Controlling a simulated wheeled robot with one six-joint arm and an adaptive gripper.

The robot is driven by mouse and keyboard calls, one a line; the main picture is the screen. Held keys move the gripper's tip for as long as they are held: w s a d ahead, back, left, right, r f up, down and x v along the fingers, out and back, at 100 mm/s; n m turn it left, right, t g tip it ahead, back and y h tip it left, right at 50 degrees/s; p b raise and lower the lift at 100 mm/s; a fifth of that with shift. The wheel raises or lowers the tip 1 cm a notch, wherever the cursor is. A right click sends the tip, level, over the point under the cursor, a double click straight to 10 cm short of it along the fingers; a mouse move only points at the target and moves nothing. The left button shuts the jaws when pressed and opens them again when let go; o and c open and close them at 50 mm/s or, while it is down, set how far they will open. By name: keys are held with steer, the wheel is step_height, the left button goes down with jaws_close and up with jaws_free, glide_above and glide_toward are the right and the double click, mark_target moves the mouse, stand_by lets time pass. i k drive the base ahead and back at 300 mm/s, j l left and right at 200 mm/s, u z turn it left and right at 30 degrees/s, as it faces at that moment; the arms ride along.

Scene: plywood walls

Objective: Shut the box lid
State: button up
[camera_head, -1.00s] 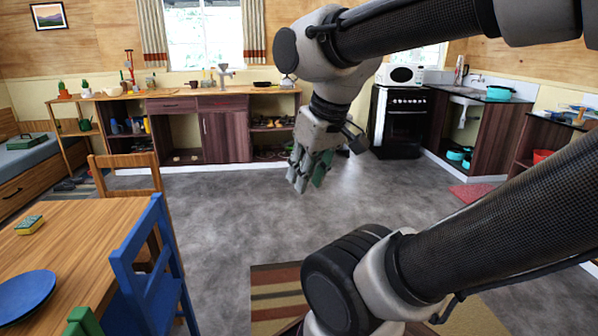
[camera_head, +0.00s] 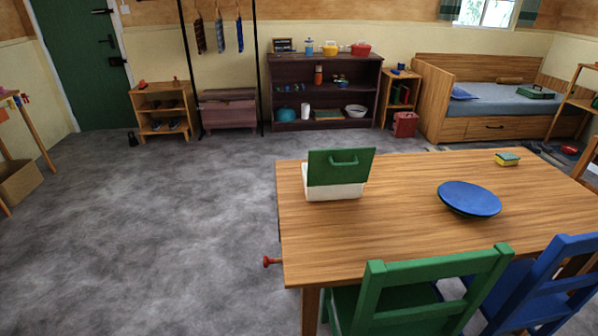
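A white box (camera_head: 333,191) stands on the left part of the wooden table (camera_head: 410,175), near its far left corner. Its green lid (camera_head: 340,169) is open and stands up, with a green handle on it. What is inside the box is hidden from here. My gripper and arm are not in the current view.
A red-handled thing (camera_head: 272,261) sticks out at the table's left edge. The grey floor on the left is clear.

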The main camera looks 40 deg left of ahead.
mark_target(325, 167)
steer(key=u, duration=1.4)
steer(key=k+j+u, duration=0.1)
steer(key=j, duration=0.9)
